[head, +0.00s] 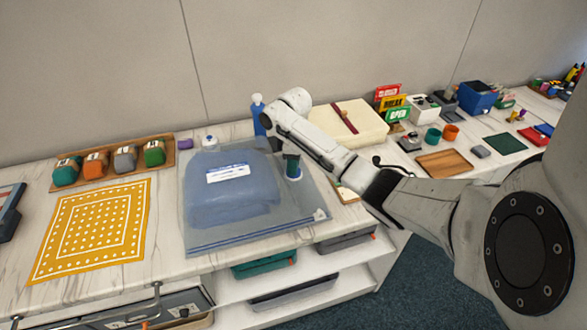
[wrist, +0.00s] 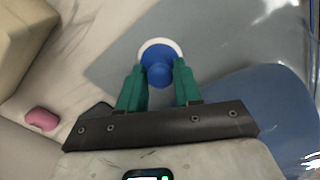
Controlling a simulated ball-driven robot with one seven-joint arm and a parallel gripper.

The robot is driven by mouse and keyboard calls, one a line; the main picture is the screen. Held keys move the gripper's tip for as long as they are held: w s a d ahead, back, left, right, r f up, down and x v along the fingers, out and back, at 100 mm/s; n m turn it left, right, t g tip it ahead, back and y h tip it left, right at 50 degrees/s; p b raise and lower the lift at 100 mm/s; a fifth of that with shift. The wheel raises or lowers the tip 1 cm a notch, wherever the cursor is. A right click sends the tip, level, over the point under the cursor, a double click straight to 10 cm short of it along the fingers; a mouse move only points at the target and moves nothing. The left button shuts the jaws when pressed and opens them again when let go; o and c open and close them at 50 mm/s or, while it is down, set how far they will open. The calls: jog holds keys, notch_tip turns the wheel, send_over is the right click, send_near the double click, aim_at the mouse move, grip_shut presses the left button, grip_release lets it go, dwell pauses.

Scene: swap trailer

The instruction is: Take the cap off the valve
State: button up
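A large blue vacuum-type bag (head: 235,190) with a white label lies on the counter, its clear grey plastic spreading to the right. In the wrist view, a round blue cap (wrist: 158,72) sits on a white valve ring (wrist: 161,42). My gripper (head: 292,166) points down at the white ring, to the right of the bulging part. In the wrist view, the two green fingers of my gripper (wrist: 159,72) are apart, one on each side of the cap. I cannot tell whether they touch it. In the head view, the fingers hide the cap.
A blue bottle (head: 257,115) and a cream box (head: 350,125) stand behind. A white-and-blue topped piece (head: 209,143) is at the bag's back left. A yellow dotted cloth (head: 70,238) lies left, below a wooden tray (head: 168,158). Small items crowd the right.

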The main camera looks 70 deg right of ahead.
grip_shut()
jog(key=shift+r, duration=0.15)
